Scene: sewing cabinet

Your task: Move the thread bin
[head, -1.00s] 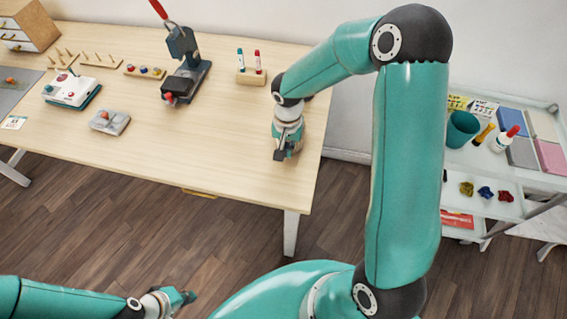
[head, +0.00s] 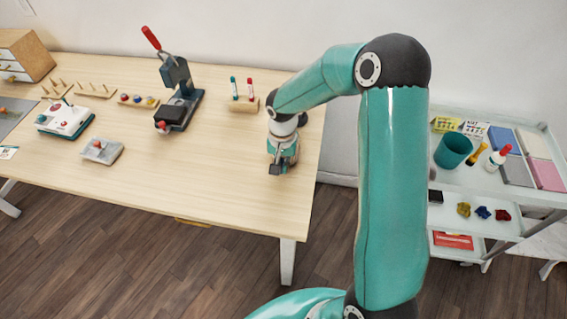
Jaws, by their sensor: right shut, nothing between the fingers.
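A teal, open-topped round bin (head: 453,150), which looks like the thread bin, stands upright on the top shelf of the white cart at the right. My right gripper (head: 279,168) points down over the right end of the wooden table. It is shut with nothing in it, well left of the bin. My right forearm and elbow stand between the gripper and the bin in the picture. My left gripper is out of view.
The wooden table (head: 215,205) has clear room at its front right. A red-handled press (head: 177,95) and a marker stand (head: 243,105) are behind and left of the gripper. On the cart (head: 470,183), a yellow tool (head: 478,154) and a red-capped bottle (head: 499,157) stand beside the bin.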

